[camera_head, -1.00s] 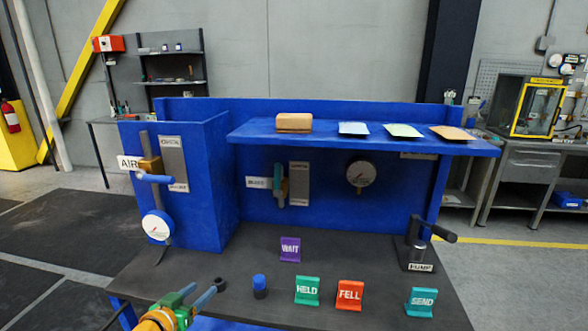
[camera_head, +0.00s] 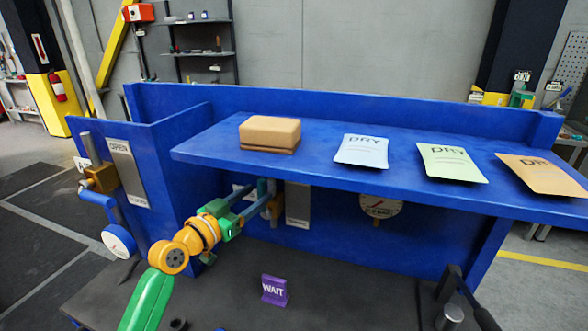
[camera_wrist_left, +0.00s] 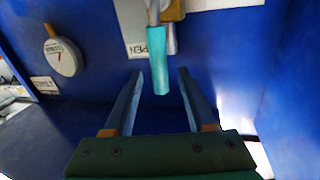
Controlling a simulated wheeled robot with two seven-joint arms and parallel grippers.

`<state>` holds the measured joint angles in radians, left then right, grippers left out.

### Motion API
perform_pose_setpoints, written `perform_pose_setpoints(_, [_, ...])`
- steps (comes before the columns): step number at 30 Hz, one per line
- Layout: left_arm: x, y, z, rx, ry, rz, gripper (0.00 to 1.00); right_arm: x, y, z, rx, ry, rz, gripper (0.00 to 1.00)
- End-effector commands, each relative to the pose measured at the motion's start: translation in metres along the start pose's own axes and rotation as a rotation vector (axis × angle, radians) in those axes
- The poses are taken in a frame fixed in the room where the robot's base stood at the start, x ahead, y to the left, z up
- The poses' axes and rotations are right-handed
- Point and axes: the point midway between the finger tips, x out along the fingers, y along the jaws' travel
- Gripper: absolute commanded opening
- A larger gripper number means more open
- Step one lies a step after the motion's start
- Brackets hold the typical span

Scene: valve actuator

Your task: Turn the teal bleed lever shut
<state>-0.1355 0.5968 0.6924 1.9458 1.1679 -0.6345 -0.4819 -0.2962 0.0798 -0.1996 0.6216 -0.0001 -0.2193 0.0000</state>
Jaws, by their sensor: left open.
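The teal bleed lever (camera_wrist_left: 159,72) shows in the left wrist view, fixed to a brass valve body (camera_wrist_left: 173,10) on the blue panel. Its free end lies between the two fingers of my left gripper (camera_wrist_left: 160,74) in that picture, with a gap on each side. My left gripper is open; it also shows in the head view (camera_head: 262,190), under the shelf at the valve. There its fingers mostly hide the lever. A grey plate (camera_head: 297,205) stands just right of the valve. My right gripper is not in view.
The blue shelf (camera_head: 330,185) overhangs the valve and carries a brown block (camera_head: 269,132) and several pouches. A gauge (camera_head: 381,206) hangs right of the valve. A blue side wall (camera_head: 180,150) stands left of my arm. A purple WAIT sign (camera_head: 275,290) stands on the bench.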

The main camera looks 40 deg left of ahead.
Motion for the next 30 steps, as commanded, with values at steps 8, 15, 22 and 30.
perform_pose_setpoints(8, [0.029,0.0,-0.009,-0.001,0.01,0.003,0.57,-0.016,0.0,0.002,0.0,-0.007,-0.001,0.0])
perform_pose_setpoints(15, [0.064,0.0,-0.006,0.0,0.009,0.002,0.57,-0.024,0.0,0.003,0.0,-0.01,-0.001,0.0])
perform_pose_setpoints(22, [0.071,0.001,-0.004,0.003,0.007,0.003,0.57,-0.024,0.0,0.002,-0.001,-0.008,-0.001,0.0])
perform_pose_setpoints(30, [0.07,0.001,-0.004,0.003,0.006,0.003,0.19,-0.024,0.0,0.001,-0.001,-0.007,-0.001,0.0])
